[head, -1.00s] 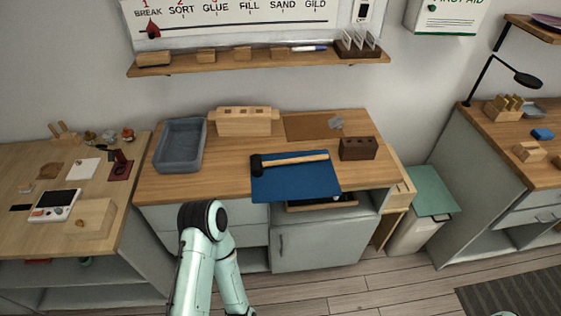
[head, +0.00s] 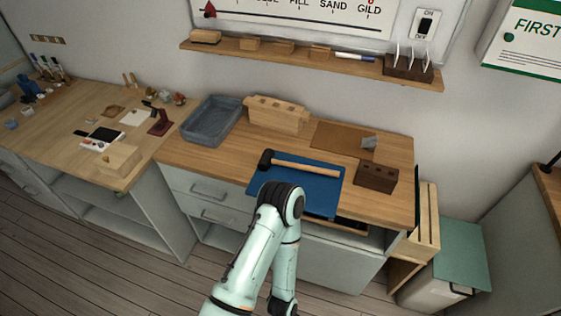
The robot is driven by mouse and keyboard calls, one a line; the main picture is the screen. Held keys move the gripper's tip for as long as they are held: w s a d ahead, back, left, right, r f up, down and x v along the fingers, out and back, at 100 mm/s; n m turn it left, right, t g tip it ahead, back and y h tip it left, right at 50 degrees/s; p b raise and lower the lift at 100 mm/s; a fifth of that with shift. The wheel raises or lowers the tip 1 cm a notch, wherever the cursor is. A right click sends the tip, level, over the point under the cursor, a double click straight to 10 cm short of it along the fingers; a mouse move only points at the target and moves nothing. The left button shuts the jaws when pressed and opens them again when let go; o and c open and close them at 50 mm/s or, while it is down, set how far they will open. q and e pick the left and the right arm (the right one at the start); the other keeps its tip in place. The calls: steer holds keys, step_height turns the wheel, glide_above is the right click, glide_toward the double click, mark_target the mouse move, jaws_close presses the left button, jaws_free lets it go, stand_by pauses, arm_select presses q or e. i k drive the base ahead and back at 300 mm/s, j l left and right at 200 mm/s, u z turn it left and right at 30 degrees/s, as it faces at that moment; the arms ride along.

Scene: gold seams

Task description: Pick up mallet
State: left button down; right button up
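The mallet (head: 304,168) lies on the blue mat (head: 320,190) on the middle wooden counter. Its black head is at the left end and its light wooden handle points right. A pale green arm of mine (head: 250,250) with a black joint rises from the bottom of the view, in front of the counter. The joint covers part of the mat's lower left. Neither gripper shows in the view.
A grey tray (head: 211,121), a wooden rack (head: 275,115) and a dark brown block with holes (head: 376,176) stand around the mat. A brown board (head: 335,138) lies behind it. A drawer (head: 350,225) is partly open below. A green-lidded bin (head: 461,255) stands at right.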

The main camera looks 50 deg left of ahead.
mark_target(266, 159)
steer(key=l+u, duration=0.1)
steer(key=u, duration=0.35)
steer(key=i+l+u, duration=0.1)
steer(key=u, duration=0.35)
steer(key=l+u, duration=0.2)
steer(key=u, duration=0.25)
